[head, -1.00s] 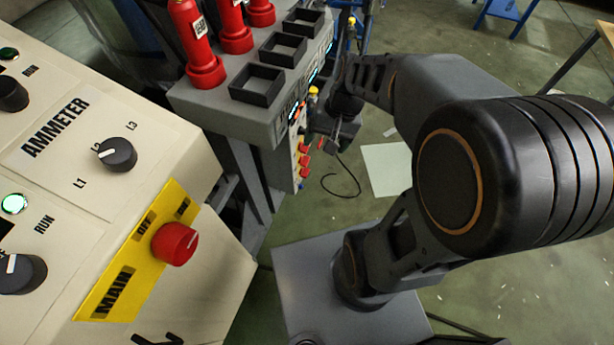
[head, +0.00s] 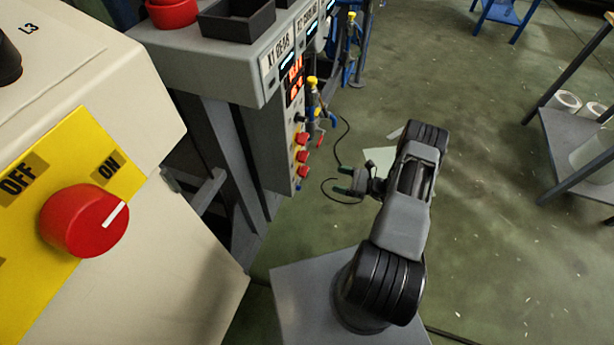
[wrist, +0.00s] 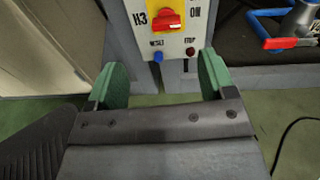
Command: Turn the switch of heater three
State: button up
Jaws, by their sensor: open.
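The heater three switch is a red knob (wrist: 168,20) on a yellow plate at the top of the wrist view, between the labels H3 and ON. In the head view it appears to be the lowest red knob (head: 303,171) on the control panel's side. My gripper (wrist: 162,80) is open and empty, its two green fingertips wide apart below the knob in the picture. In the head view my gripper (head: 347,181) points left toward the panel, with a visible gap between them.
Below the knob are a blue reset button (wrist: 157,56) and a dark red stop button (wrist: 190,52). Two more red knobs sit above it on the panel. A cream cabinet with a red main switch (head: 85,221) stands at left. A black cable lies on the open floor.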

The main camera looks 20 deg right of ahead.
aim_at(307, 171)
jog(key=shift+m+t, duration=0.5)
jog(key=x, duration=0.4)
jog(key=f+x, duration=0.1)
jog(key=x, duration=0.3)
jog(key=f+b+x, duration=0.1)
jog(key=x, duration=0.4)
jog(key=shift+w+f, duration=0.15)
jog(key=c, duration=0.9)
jog(key=shift+c, duration=0.2)
